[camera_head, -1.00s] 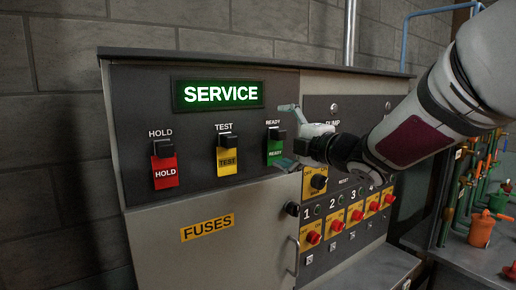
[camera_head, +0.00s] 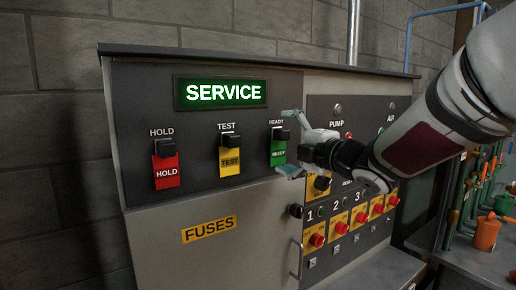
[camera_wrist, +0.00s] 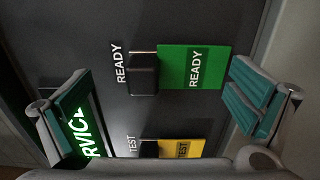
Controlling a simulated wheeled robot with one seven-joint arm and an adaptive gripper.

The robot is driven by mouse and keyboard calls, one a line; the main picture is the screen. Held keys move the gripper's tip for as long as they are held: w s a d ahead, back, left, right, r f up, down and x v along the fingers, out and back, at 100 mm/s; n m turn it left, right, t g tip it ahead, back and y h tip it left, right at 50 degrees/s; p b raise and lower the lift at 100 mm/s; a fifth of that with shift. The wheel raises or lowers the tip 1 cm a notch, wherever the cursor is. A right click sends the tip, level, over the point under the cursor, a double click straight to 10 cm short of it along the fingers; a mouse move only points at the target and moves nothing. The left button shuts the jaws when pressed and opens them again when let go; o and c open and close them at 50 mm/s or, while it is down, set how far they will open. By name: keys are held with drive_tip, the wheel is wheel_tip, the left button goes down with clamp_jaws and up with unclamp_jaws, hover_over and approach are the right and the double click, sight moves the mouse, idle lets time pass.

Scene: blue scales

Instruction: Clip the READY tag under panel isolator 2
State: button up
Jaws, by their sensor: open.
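The green READY tag (camera_head: 278,153) hangs from a black clip (camera_head: 281,134) under the READY label, at the right of the upper panel. It also shows in the wrist view (camera_wrist: 195,67), lying between my spread fingers. My gripper (camera_head: 291,142) is open and empty, just right of the tag, one finger above the other. In the wrist view my gripper (camera_wrist: 165,105) has teal pads. I cannot tell whether either finger touches the tag. Isolator 2 (camera_head: 337,230) is a red knob on a yellow plate in the lower right row, below the number 2.
The yellow TEST tag (camera_head: 230,161) and red HOLD tag (camera_head: 167,172) hang to the left. A lit SERVICE sign (camera_head: 221,92) is above. The FUSES door (camera_head: 205,250) has a handle at its right. Piping and an orange can (camera_head: 486,232) stand right of the cabinet.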

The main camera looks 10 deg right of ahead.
idle(0.3)
drive_tip(key=c, duration=2.3)
drive_tip(key=shift+f, duration=0.25)
clamp_jaws()
drive_tip(key=shift+r, duration=0.2)
drive_tip(key=shift+s, duration=0.15)
drive_tip(key=shift+p+v, duration=1)
drive_tip(key=shift+v, duration=1.85)
